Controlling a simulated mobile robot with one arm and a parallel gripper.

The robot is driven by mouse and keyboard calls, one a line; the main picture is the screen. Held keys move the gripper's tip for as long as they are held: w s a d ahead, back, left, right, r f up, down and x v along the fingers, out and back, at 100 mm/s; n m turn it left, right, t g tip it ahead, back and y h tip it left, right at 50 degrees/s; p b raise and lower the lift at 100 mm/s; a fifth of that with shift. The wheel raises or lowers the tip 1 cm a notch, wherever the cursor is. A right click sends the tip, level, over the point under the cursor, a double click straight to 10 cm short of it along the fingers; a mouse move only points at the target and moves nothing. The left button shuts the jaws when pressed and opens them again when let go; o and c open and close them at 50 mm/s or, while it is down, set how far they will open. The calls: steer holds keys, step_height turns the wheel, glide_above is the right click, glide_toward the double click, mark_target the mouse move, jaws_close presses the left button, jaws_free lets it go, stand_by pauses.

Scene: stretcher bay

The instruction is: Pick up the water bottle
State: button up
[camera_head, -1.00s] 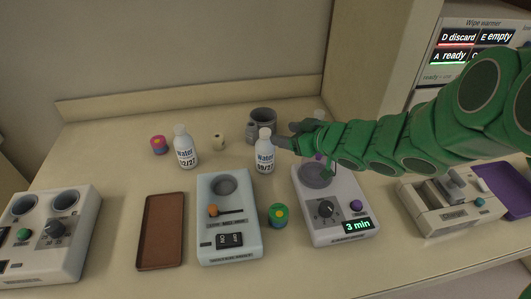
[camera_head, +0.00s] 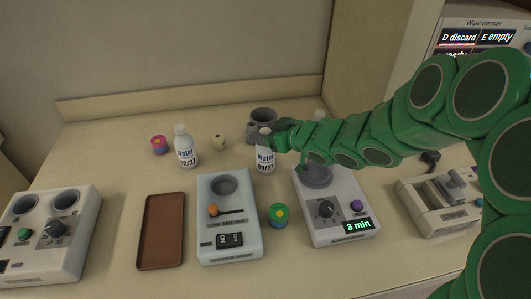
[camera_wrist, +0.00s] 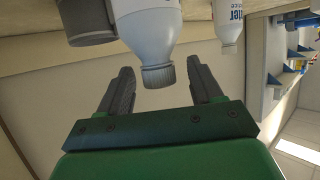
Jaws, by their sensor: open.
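A white water bottle (camera_head: 265,162) with a grey cap and a label ending in 27 stands upright on the counter, behind the machines. My gripper (camera_head: 272,138) is open at its cap, reaching in from the right. In the wrist view the bottle (camera_wrist: 150,35) shows cap toward me, with the cap between the open fingers (camera_wrist: 160,68); I see no clear contact. A second water bottle (camera_head: 186,150) stands to the left, apart from my gripper. One bottle also shows behind in the wrist view (camera_wrist: 229,25).
A grey container (camera_head: 262,115) stands close behind the bottle. A pale blue device (camera_head: 229,238) and a white timer device (camera_head: 348,205) stand in front. A brown tray (camera_head: 161,230) lies left, and a green-and-blue round item (camera_head: 279,215) between the devices.

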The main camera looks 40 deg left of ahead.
steer(key=shift+a+f, duration=0.1)
steer(key=shift+a, duration=0.2)
jaws_close()
